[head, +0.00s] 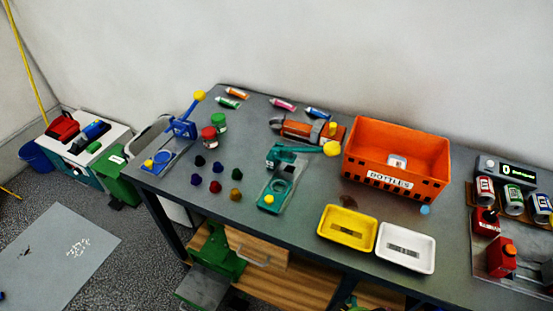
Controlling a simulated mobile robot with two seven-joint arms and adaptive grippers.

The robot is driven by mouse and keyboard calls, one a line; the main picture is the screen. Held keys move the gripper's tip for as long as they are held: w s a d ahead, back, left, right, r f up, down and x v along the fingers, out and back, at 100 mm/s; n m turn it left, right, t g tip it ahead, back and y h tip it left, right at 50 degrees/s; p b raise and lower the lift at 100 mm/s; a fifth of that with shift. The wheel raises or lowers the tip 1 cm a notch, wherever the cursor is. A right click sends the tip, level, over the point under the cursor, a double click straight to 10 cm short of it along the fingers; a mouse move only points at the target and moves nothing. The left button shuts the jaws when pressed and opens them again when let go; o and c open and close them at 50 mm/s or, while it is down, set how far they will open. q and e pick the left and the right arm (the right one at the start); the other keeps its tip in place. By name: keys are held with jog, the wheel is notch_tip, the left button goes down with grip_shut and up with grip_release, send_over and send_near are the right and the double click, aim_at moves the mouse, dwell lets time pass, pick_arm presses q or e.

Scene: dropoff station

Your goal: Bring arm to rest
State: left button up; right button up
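Neither of my arms nor my grippers shows in the head view. The dark grey workbench (300,222) runs across the view from the left to the right edge. No gripper is seen near anything on it.
Blue (184,128) and teal (281,156) devices, small coloured pieces and jars stand left. Cans (513,199) stand right.

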jog(key=s+f+g+b, duration=0.1)
jog(key=s+f+b, duration=0.15)
jog(key=f, duration=0.75)
jog(key=s+f+b, duration=0.1)
jog(key=s+f, duration=0.3)
jog(key=f, duration=0.6)
jog(key=s+d+f+b, duration=0.3)
jog(key=s+f, duration=0.8)
jog(key=s, duration=0.1)
jog(key=shift+g, duration=0.4)
jog(key=shift+s+d+f, duration=0.1)
